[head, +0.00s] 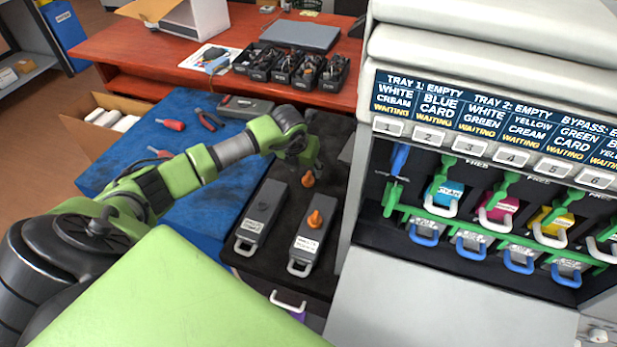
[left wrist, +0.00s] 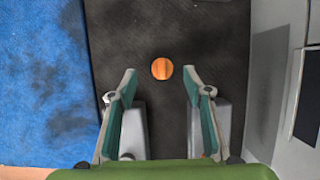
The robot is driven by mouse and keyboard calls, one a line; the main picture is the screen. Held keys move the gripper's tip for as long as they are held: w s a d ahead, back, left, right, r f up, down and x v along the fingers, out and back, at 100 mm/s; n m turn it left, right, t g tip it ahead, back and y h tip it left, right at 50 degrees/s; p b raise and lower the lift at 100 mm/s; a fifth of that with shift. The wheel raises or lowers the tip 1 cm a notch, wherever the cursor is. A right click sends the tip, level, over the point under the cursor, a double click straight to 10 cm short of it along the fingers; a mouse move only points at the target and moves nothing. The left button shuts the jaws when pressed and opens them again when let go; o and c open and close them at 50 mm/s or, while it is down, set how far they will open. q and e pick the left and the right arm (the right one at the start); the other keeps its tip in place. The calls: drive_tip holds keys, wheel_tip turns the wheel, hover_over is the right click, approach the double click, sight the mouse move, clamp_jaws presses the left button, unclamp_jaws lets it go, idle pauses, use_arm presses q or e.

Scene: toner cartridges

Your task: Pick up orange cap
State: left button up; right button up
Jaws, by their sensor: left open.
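An orange cap (head: 308,179) stands on the dark mat (head: 335,130), just beyond two grey toner cartridges. In the left wrist view the cap (left wrist: 162,68) looks round and lies in line with the gap between the fingers, a little past their tips. My left gripper (head: 305,158) is open and empty above the cap, pointing down; its fingers (left wrist: 160,80) are spread. A second orange cap (head: 315,218) sits on the right cartridge (head: 307,245); the left cartridge (head: 260,217) shows no orange cap. My right gripper is not in view.
The printer (head: 450,320) with coloured cartridges stands close on the right. A blue cloth (head: 125,145) with pliers (head: 210,120) and screwdrivers lies left. Black bins (head: 285,68) of parts stand on the red desk (head: 130,45) behind. The mat around the cap is clear.

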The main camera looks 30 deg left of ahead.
sight(308, 174)
use_arm(q)
drive_tip(key=shift+d+p+x, duration=0.15)
drive_tip(key=shift+p+x, duration=0.1)
drive_tip(key=shift+x, duration=1)
drive_tip(key=shift+d+p+x, duration=0.1)
drive_tip(key=shift+p+x, duration=0.1)
drive_tip(key=shift+x, duration=1.05)
drive_tip(key=c, duration=0.8)
